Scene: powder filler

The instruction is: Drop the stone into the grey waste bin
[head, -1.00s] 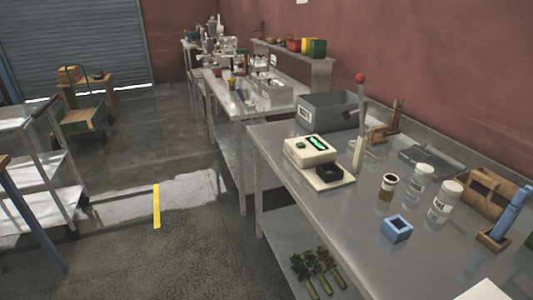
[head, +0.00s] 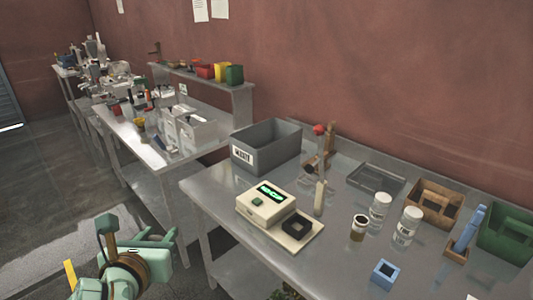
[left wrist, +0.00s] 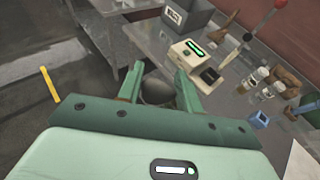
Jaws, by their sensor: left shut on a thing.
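The grey waste bin (head: 266,147), an open box with a white label, stands at the far left corner of the steel bench in the head view. It also shows at the top of the left wrist view (left wrist: 187,17). My left gripper (head: 138,240) is at the lower left of the head view, off the bench's left side and in front of the bin. In the left wrist view, its green fingers (left wrist: 157,80) are shut on the dark, rounded stone (left wrist: 157,91). The stone cannot be made out in the head view. My right gripper is not in view.
On the steel bench (head: 330,256) stand a cream scale (head: 263,203), a red-topped lever (head: 319,170), white jars (head: 407,226), a brown jar (head: 358,228) and a blue box (head: 384,272). Another bench (head: 150,150) stands further back.

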